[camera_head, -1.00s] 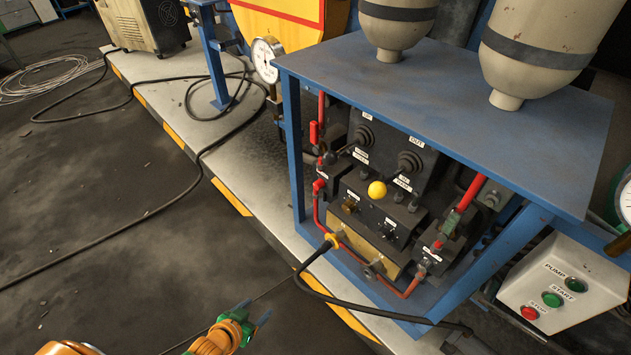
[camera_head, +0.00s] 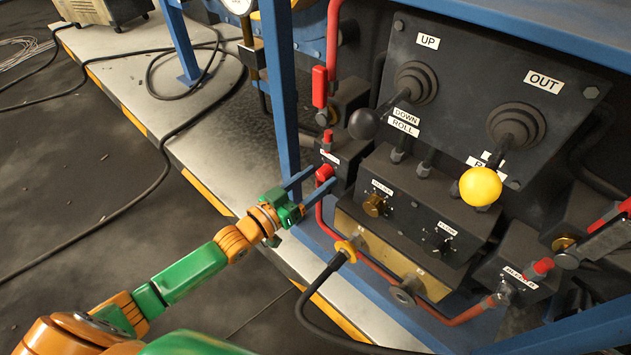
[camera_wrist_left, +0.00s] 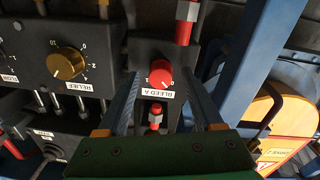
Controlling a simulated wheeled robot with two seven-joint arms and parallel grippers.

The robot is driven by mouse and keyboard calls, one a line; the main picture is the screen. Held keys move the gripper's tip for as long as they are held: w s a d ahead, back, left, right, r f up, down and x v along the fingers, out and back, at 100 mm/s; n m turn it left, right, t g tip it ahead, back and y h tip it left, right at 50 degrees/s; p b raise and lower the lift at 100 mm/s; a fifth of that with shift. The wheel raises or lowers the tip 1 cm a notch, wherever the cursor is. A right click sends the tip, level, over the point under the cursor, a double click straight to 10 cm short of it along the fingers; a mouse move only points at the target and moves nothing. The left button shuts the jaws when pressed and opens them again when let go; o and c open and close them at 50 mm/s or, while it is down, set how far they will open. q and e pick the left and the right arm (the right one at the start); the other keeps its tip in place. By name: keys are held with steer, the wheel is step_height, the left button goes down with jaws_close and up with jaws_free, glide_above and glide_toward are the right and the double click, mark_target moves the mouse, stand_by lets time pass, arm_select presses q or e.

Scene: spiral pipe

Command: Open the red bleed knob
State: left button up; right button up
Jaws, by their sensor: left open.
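The red bleed knob (camera_head: 324,173) sits on the front of a small black block at the left of the panel. In the left wrist view the round red knob (camera_wrist_left: 161,73) is above a white label reading BLEED A, which appears upside down. My left gripper (camera_head: 321,178) is open, with its fingertips at the knob. In the wrist view the fingers (camera_wrist_left: 160,78) stand on either side of the knob, with a visible gap to each side. I cannot tell how far the tips overlap it in depth. My right gripper is not in view.
A red-tipped fitting (camera_wrist_left: 155,113) and a red pipe (camera_head: 330,222) are close to the gripper. A blue frame post (camera_head: 279,90) stands just left. A black-knobbed lever (camera_head: 363,124), a yellow-knobbed lever (camera_head: 480,187) and a brass relief knob (camera_head: 374,205) are on the panel.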

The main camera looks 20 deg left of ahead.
arm_select(q)
jaws_close()
steer(key=shift+r+m, duration=0.1)
steer(key=shift+m, duration=0.2)
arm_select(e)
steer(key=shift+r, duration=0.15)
arm_select(q)
steer(key=m+p, duration=0.2)
steer(key=m, duration=0.1)
steer(key=shift+m, duration=0.3)
steer(key=m+p, duration=0.2)
steer(key=m, duration=0.3)
steer(key=m+p, duration=0.1)
steer(key=m, duration=0.3)
steer(key=shift+y, duration=0.4)
steer(key=shift+m, duration=2.1)
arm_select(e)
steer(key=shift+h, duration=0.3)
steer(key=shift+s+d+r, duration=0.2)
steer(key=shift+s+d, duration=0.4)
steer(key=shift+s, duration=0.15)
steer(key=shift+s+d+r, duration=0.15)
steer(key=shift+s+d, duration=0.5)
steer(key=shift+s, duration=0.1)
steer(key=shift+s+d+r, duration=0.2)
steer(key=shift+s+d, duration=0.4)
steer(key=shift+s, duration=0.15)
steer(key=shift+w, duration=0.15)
